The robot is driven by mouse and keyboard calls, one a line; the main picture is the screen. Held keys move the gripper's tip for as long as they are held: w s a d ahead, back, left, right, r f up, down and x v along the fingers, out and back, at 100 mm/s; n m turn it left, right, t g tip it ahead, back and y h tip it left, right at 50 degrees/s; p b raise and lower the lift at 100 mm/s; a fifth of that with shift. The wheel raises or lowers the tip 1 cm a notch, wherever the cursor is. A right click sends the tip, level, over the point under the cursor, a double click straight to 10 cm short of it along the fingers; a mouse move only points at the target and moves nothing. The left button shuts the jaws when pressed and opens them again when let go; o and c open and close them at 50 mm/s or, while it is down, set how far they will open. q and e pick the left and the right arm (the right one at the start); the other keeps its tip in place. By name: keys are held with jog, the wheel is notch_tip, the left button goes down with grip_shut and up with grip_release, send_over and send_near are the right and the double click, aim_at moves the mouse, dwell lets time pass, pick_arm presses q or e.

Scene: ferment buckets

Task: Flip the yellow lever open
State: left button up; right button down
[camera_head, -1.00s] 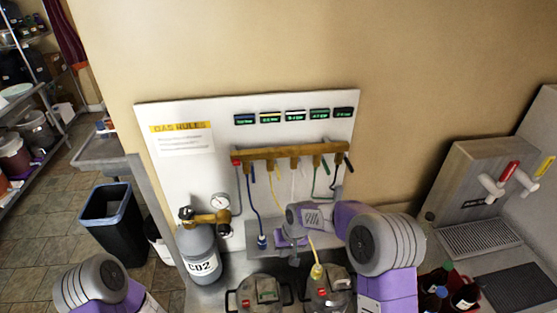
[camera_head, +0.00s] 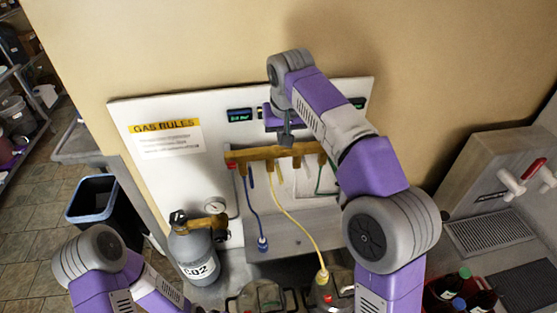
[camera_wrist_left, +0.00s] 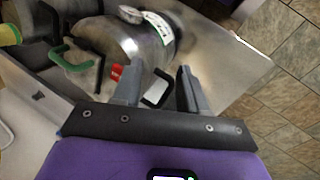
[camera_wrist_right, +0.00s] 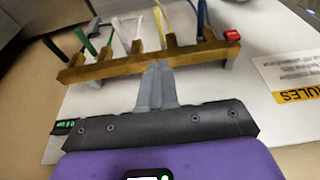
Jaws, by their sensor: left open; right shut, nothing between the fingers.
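The brass manifold (camera_head: 260,153) is fixed to the white wall board, with coloured levers and hoses along it. The yellow lever (camera_wrist_right: 159,22) shows beyond the manifold in the right wrist view; in the head view I cannot tell it clearly from the yellow hose (camera_head: 289,208). My right gripper (camera_head: 287,141) is shut and empty, pointing down close to the manifold beside the yellow position. In the right wrist view its fingertips (camera_wrist_right: 158,68) overlap the manifold bar; contact is unclear. My left gripper (camera_wrist_left: 160,84) is open and empty above a steel bucket (camera_wrist_left: 125,42).
The blue lever (camera_wrist_right: 201,17) is beside the yellow one, and a white lever (camera_wrist_right: 121,34) is on its other side. A CO2 cylinder (camera_head: 194,252) and steel buckets stand below. My right arm covers part of the board and labels.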

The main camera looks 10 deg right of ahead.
send_near(280, 174)
jog(key=x, duration=0.5)
jog(key=shift+w+f, duration=0.15)
jog(key=shift+w, duration=0.15)
pick_arm(q)
jog(key=shift+s+f, duration=0.1)
jog(key=shift+f, duration=0.15)
pick_arm(e)
jog(key=shift+f, duration=0.6)
pick_arm(q)
jog(key=shift+b, duration=0.3)
